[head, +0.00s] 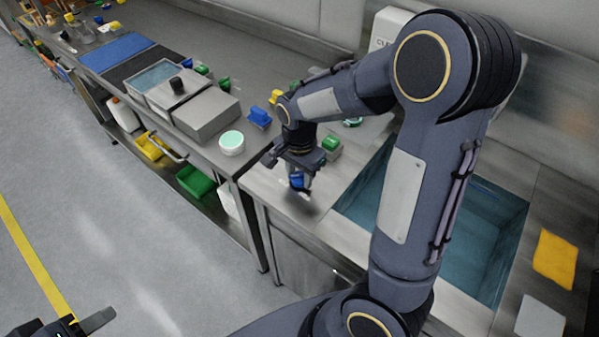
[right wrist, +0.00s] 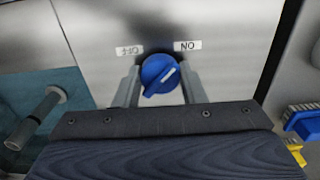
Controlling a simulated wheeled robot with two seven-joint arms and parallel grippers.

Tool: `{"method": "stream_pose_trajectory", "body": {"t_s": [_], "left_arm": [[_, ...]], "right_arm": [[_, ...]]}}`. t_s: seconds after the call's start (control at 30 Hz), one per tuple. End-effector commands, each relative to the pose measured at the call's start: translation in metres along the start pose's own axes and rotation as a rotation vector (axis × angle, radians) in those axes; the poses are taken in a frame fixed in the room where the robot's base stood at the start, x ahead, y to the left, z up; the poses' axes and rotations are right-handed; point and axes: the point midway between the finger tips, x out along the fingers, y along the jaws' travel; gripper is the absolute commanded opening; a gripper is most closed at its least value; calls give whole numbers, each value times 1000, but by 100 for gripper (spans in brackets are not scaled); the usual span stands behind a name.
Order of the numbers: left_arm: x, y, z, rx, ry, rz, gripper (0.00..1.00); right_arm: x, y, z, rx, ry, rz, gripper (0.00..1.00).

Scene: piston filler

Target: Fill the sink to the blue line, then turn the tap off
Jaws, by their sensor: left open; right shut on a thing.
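The blue tap knob (right wrist: 160,74) sits between the two fingers of my right gripper (right wrist: 158,88), which is shut on it. Its pale mark points toward the ON label (right wrist: 188,45); the OFF label (right wrist: 130,51) is on the other side. In the head view the right gripper (head: 298,176) is at the counter left of the sink, with a bit of the blue knob (head: 297,181) showing. The sink (head: 512,197) holds blue-green water (head: 478,240); my right arm hides its middle. My left gripper (head: 88,326) is open and empty at the lower left.
A spout (right wrist: 38,118) shows over the sink in the right wrist view; whether water flows is unclear. A yellow cloth (head: 555,259) lies right of the sink. Brushes, a grey box (head: 207,115) and a round white-green tub (head: 231,143) stand on the left bench.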

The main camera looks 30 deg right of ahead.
Motion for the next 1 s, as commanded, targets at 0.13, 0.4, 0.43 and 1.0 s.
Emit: {"method": "stream_pose_trajectory", "body": {"t_s": [0.13,0.4,0.43,1.0], "left_arm": [[0,0,0,0,0,0,50],[0,0,0,0,0,0,50],[0,0,0,0,0,0,50],[-1,0,0,0,0,0,50]], "right_arm": [[-1,-1,-1,15,3,-4,14],[-1,-1,-1,18,2,-4,14],[-1,-1,-1,18,2,-4,14],[-5,-1,0,15,1,-2,59]]}}
